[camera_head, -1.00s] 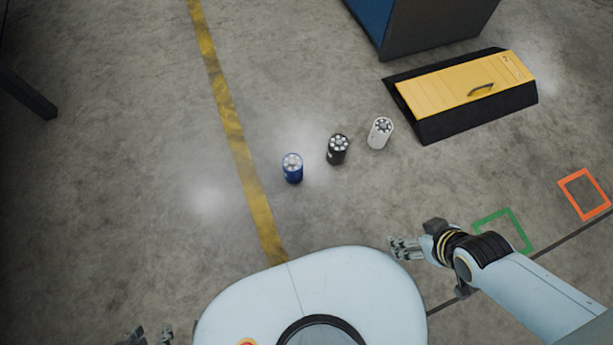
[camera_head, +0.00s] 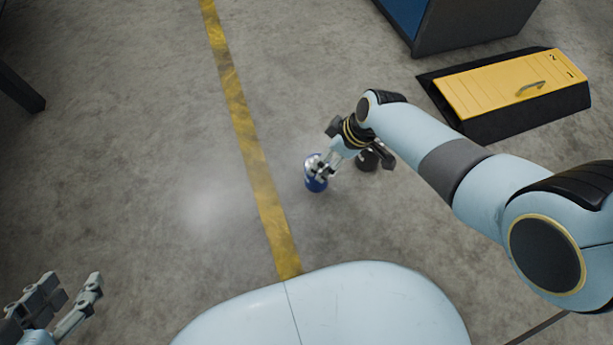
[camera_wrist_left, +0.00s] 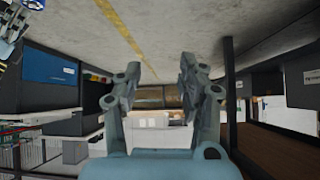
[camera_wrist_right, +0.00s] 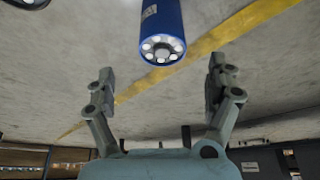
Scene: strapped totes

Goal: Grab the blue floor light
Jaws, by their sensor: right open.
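The blue floor light (camera_head: 316,184) is a short blue cylinder with a ring of white lamps on its top, standing on the concrete floor. My right gripper (camera_head: 322,168) is over its top in the head view and partly covers it. In the right wrist view the blue light (camera_wrist_right: 162,30) lies beyond the open fingers of the right gripper (camera_wrist_right: 160,88), apart from them, with nothing between the fingers. My left gripper (camera_head: 72,305) is at the lower left of the head view. In the left wrist view the left gripper (camera_wrist_left: 160,80) is open and empty.
A black floor light (camera_head: 368,160) stands just right of the blue one, partly hidden by my right arm. A yellow and black case (camera_head: 510,90) lies at the upper right. A yellow floor line (camera_head: 246,130) runs left of the lights; the floor there is clear.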

